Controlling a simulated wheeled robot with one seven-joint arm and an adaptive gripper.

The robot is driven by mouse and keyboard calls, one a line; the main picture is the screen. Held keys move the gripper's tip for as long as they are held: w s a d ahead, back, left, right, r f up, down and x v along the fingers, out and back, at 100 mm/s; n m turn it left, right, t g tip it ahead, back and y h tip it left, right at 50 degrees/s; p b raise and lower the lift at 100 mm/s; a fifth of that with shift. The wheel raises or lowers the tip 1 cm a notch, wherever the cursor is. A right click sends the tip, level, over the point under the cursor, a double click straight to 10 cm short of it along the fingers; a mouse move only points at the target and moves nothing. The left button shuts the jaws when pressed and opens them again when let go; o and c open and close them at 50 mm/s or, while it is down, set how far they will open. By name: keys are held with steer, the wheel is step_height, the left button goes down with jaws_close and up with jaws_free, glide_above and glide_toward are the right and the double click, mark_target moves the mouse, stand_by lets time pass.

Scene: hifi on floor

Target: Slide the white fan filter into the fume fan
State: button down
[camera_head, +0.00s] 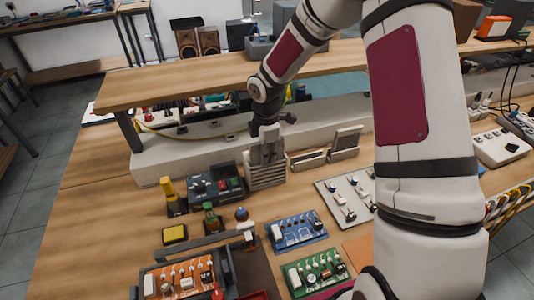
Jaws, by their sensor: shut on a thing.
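My gripper (268,145) points down at the back of the bench and is shut, with a pale thing between its fingers that may be the white fan filter. The fingers and the thing are small and partly merge in the picture. Directly below is a light grey ribbed box (266,178); I cannot tell whether the held thing touches it or is partly inside it. To the right a grey upright, slightly tilted housing (346,140) stands near the shelf base, with a low flat grey piece (308,160) beside it. I cannot tell for sure which is the fume fan.
A dark control box (215,188) with buttons stands just left of the ribbed box. A yellow-topped post (169,192), a blue circuit board (296,231) and a white panel with knobs (347,198) lie in front. A wooden shelf (200,80) overhangs behind. My arm hides much of the right side.

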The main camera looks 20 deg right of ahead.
mark_target(268, 166)
steer(key=shift+g, duration=0.3)
steer(key=f, duration=0.1)
steer(key=s+f, duration=0.1)
steer(key=f, duration=0.3)
steer(key=shift+s, duration=0.35)
steer(key=c, duration=1.8)
jaws_free()
steer(key=o, duration=0.4)
steer(key=shift+w+f, duration=0.15)
steer(key=o, duration=0.4)
steer(key=shift+w+d+f, duration=0.1)
steer(key=shift+w+f, duration=0.55)
steer(key=shift+w, duration=0.05)
steer(key=shift+s+d+r, duration=0.15)
steer(key=shift+r, duration=0.3)
steer(key=shift+c, duration=1.2)
steer(key=shift+r, duration=0.3)
